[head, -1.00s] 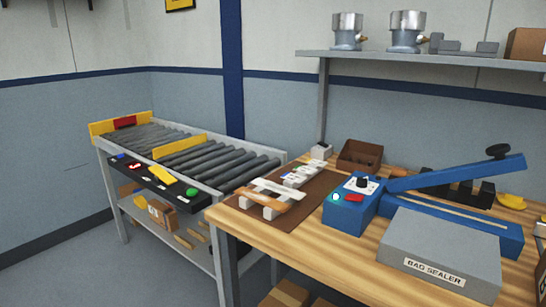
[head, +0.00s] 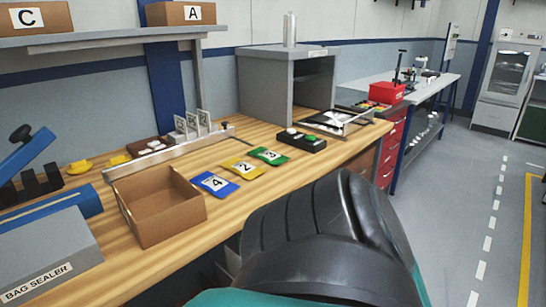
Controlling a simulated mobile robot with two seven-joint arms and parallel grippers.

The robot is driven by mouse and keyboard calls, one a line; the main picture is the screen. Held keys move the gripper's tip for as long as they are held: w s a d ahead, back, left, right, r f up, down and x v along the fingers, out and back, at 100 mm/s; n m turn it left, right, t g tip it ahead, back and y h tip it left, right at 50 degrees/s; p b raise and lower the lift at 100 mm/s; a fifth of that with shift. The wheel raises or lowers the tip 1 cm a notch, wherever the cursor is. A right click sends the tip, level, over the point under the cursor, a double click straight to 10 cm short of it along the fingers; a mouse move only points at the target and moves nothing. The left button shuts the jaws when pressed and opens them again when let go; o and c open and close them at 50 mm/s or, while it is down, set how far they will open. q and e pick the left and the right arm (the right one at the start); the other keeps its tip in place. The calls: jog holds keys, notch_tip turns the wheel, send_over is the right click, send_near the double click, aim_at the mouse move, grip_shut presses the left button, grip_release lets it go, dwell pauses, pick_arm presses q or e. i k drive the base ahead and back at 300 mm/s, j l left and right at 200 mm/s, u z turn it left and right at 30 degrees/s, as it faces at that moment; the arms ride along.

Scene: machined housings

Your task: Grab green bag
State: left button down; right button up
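A green bag (head: 268,155) with a white label marked 3 lies flat on the wooden workbench (head: 120,254), in the middle of the head view. A yellow bag (head: 242,167) marked 2 and a blue bag (head: 214,183) marked 4 lie in a row to its left and nearer. Neither of my grippers is in the view. A large black and teal part, apparently my own arm, fills the lower middle and stands in front of the bench edge.
An open cardboard box (head: 160,207) stands left of the bags. A black button box (head: 300,139) sits just right of the green bag. A grey open cabinet (head: 288,80) stands behind. Floor at the right is clear.

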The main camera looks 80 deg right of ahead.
aim_at(274, 158)
jog(key=z, duration=2.5)
jog(key=i+l+u, duration=0.1)
jog(key=u, duration=0.35)
jog(key=l+u, duration=0.2)
jog(key=u, duration=0.25)
jog(key=i+l+u, duration=0.1)
jog(key=u, duration=0.35)
jog(key=l+u, duration=0.4)
jog(key=l, duration=0.6)
